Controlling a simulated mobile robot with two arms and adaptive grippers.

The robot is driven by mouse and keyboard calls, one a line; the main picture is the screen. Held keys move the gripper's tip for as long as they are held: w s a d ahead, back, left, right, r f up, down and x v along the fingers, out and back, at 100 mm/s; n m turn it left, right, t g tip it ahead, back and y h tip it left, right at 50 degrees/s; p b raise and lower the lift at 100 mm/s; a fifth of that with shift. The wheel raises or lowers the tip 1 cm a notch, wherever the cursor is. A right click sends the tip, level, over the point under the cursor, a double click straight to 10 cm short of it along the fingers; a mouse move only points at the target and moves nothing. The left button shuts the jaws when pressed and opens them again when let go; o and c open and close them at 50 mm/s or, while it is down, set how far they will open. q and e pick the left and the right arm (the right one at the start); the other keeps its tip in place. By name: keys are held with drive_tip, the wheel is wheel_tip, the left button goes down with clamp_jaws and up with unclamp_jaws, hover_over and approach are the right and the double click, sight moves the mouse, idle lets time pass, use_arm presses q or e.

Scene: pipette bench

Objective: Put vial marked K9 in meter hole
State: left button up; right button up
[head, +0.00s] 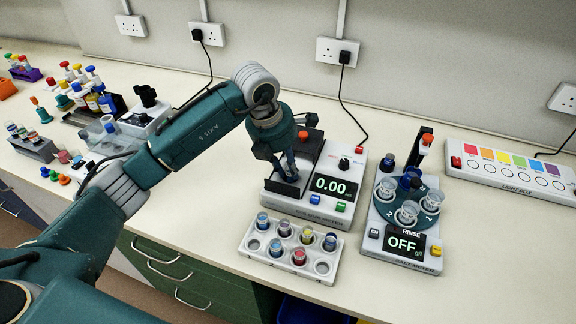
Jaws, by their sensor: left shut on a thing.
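My left gripper (289,172) reaches down over the black left part of the meter (330,212), whose display reads 0.00. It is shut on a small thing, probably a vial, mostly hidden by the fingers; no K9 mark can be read. The meter hole is hidden under the gripper, so I cannot tell whether the held thing is in it. A white vial rack (243,262) in front of the meter holds several vials with coloured contents. Their marks are too small to read, and at least two rack holes look empty. My right gripper is not in view.
Right of the meter stands a round device (405,245) with jars, its display reading OFF. A light box (510,172) lies at the back right. Bottles, a microscope-like device (146,108) and small racks crowd the left. The front right bench is clear.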

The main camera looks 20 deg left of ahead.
use_arm(q)
drive_tip(key=o, duration=0.9)
drive_tip(key=shift+f, duration=0.1)
drive_tip(key=shift+o, duration=0.2)
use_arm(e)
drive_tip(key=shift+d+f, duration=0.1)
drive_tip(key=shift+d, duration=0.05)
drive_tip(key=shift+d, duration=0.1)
use_arm(q)
drive_tip(key=shift+r+p, duration=0.45)
drive_tip(key=shift+a+r+b, duration=0.1)
drive_tip(key=shift+r+b, duration=0.25)
drive_tip(key=b+v, duration=0.2)
drive_tip(key=v, duration=0.9)
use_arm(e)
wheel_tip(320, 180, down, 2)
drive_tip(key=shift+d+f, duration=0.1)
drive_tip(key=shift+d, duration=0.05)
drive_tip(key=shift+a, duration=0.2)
